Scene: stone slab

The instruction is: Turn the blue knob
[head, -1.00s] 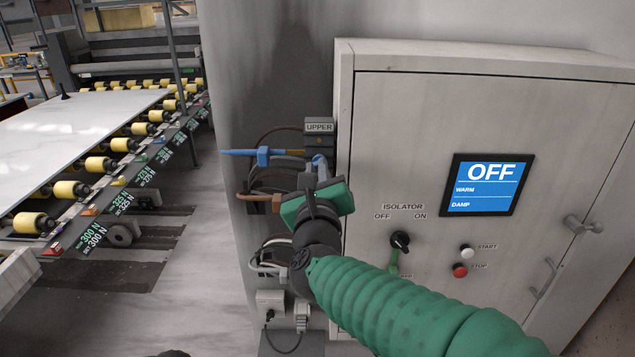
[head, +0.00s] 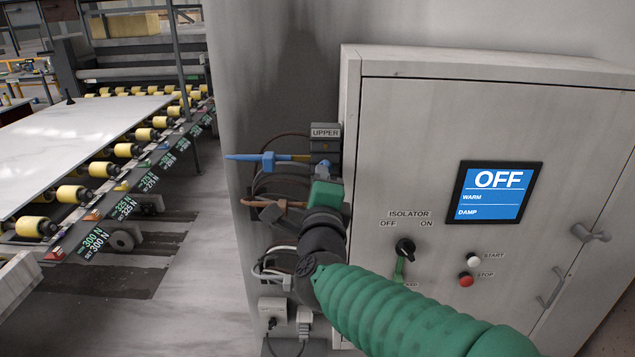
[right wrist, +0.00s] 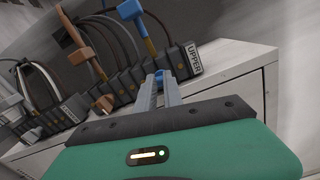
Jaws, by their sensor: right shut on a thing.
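A small blue knob (head: 322,167) is just below the grey UPPER block at the left side of the cabinet. My right gripper (head: 321,176) reaches up to it, its green body partly covering the space below. In the right wrist view the two grey fingers (right wrist: 161,88) point at the block and are closed around the blue knob (right wrist: 163,75). The fingers hide part of the knob, and its turn angle is hard to tell. My left gripper is not in view.
A blue connector (head: 268,160) and a copper-coloured one (head: 262,203) stick out left of the knob, with cables behind. The grey cabinet (head: 420,130) has a screen (head: 494,192) reading OFF, a black isolator switch (head: 405,248), a white button and a red button. A roller conveyor (head: 120,150) stands left.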

